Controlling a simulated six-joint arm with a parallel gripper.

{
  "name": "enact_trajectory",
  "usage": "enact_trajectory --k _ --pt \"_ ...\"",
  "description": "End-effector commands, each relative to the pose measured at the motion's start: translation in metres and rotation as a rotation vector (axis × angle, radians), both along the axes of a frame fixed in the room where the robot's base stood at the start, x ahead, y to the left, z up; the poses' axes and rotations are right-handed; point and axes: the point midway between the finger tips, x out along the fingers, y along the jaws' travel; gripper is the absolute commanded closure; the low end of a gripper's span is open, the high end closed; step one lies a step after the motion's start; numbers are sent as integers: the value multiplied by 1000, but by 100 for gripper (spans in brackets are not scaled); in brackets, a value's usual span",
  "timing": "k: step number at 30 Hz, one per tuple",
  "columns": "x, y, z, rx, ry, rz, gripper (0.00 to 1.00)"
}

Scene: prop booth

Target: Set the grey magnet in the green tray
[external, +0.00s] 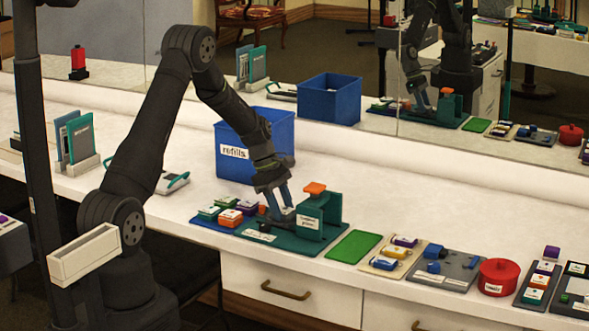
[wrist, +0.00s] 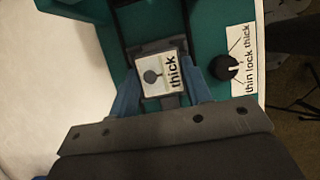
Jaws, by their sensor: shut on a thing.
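My gripper (external: 281,207) points down over a teal base plate (external: 262,237), just left of the upright green press (external: 318,212). In the wrist view its blue fingers (wrist: 163,72) are shut on a small grey block, the grey magnet (wrist: 150,48), whose pale top label shows a dark round mark and the word "thick". In the external view the fingers mostly hide this block; whether it touches the plate I cannot tell. The flat green tray (external: 354,247) lies right of the press, looks empty, and is out of the wrist view.
Several coloured labelled blocks (external: 229,217) sit left of my gripper. A blue "refills" bin (external: 232,165) stands behind it. A dark dial (wrist: 225,67) is on the plate. Right of the tray are a beige board (external: 393,259), a grey board (external: 446,270) and a red tub (external: 499,275). A mirror stands behind the counter.

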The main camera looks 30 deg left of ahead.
Motion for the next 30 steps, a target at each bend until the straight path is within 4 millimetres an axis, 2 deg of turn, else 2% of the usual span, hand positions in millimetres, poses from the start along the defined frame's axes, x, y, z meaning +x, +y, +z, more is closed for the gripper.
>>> enact_trajectory --k 5,14,19,23,26,30 --pt "1 0 23 0 -4 0 78" --pt "1 0 81 0 -4 -2 78" --pt "6 -10 102 -1 -3 -6 78" --pt "17 -37 118 0 -2 -19 78" --pt "29 -69 131 0 -2 -29 78" --pt "38 -127 137 1 0 -39 78"
